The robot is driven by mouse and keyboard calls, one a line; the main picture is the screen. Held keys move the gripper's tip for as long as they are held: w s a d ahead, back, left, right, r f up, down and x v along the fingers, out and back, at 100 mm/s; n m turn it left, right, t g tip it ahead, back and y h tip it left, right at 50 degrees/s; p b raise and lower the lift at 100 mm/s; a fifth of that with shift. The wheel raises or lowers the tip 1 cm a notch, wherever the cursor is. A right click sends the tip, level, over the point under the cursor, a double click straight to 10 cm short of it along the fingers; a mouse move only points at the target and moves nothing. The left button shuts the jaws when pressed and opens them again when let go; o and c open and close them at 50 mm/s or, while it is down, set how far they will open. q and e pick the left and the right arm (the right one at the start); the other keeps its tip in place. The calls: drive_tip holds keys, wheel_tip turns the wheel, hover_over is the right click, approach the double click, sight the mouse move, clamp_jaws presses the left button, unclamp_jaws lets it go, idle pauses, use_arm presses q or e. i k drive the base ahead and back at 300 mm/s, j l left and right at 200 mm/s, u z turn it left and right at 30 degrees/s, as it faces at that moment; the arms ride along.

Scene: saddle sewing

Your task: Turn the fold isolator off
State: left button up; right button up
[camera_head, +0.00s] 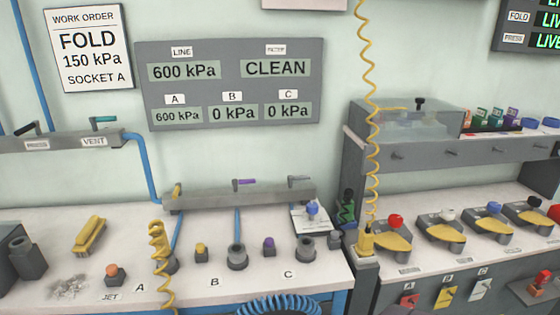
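Neither of my grippers is in view. A dark status panel (527,28) at the top right has a FOLD row and a PRESS row, both reading LIVE in green; its top is cut off. I cannot pick out a switch labelled as the fold isolator. On the grey rail at the left (60,141) are a black lever (27,128) over a small unreadable label and a teal lever (103,120) over a VENT label. A work order sign (89,48) reads FOLD, 150 kPa, SOCKET A.
A grey gauge board (230,82) reads line 600 kPa, CLEAN, A 600, B 0, C 0. A manifold (240,195) stands behind sockets A, B and C. A coiled yellow hose (371,110) hangs in front of the right bench. Several coloured-knob stations (441,233) line that bench.

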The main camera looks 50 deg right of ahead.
sight(488, 223)
drive_tip(key=z, duration=3.15)
drive_tip(key=i+j+u, duration=0.15)
drive_tip(key=u, duration=0.15)
drive_tip(key=i+j+u, duration=0.1)
drive_tip(key=u, duration=0.2)
drive_tip(key=i+l, duration=0.05)
drive_tip(key=i, duration=0.05)
